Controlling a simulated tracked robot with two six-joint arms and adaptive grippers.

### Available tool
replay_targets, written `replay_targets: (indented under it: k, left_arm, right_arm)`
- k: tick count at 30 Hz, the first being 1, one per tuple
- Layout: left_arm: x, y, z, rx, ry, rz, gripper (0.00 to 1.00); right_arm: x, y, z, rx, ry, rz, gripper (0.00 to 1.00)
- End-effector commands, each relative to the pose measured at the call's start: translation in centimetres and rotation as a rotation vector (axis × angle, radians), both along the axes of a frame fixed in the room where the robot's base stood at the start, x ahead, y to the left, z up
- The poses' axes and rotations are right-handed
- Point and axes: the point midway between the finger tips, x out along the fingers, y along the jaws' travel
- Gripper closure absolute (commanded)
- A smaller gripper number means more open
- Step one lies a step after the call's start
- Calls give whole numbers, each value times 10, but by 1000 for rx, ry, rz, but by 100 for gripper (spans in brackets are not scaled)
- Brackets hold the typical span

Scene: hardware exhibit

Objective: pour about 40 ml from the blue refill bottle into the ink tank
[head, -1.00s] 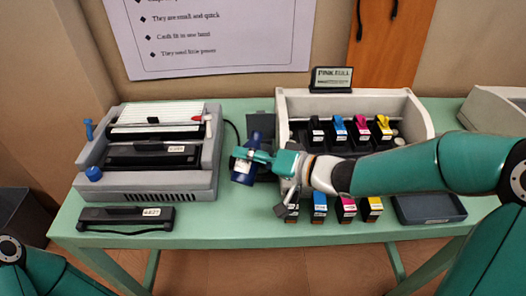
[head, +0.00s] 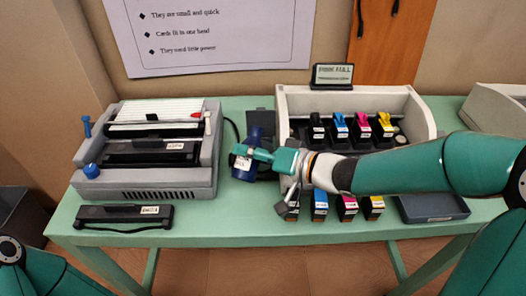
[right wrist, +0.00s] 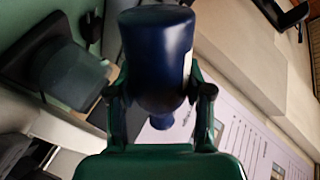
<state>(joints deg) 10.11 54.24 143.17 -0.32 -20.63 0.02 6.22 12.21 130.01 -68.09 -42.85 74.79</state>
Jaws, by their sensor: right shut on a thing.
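My right gripper (head: 250,155) is shut on the dark blue refill bottle (head: 242,172), which has a white label and is held over the table between the grey machine and the cartridge rack. In the right wrist view, the fingers (right wrist: 160,92) grip both sides of the bottle (right wrist: 158,50); its narrow neck points down in that picture. A dark bluish, translucent container (right wrist: 65,75) beside it, on a dark square, looks like the ink tank. In the head view the tank is largely hidden behind the bottle and gripper. The liquid level cannot be seen. My left gripper is out of view.
The grey machine (head: 150,185) stands on the left of the green table (head: 240,228). A white rack (head: 420,120) with coloured cartridges stands behind my right forearm; more cartridges (head: 347,207) stand in front. A dark tray (head: 433,208) lies at right. The front middle is clear.

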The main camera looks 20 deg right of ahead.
Motion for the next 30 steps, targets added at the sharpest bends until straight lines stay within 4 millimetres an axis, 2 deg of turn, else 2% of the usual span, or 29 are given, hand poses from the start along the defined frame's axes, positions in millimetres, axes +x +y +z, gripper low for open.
replay_targets:
  k: [3, 8, 15, 21, 30]
  left_arm:
    - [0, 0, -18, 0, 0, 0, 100]
    - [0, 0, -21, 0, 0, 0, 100]
    - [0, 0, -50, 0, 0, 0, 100]
    - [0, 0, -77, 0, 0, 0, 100]
    - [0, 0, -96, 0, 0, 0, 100]
  right_arm:
    - [4, -3, -1, -69, -94, -2, 88]
    - [5, -5, 25, -176, -234, -2, 88]
    - [-6, 3, 53, -353, -464, -1, 88]
    - [-8, 5, 51, -436, -567, -2, 88]
    - [-11, 7, 65, -544, -705, -4, 88]
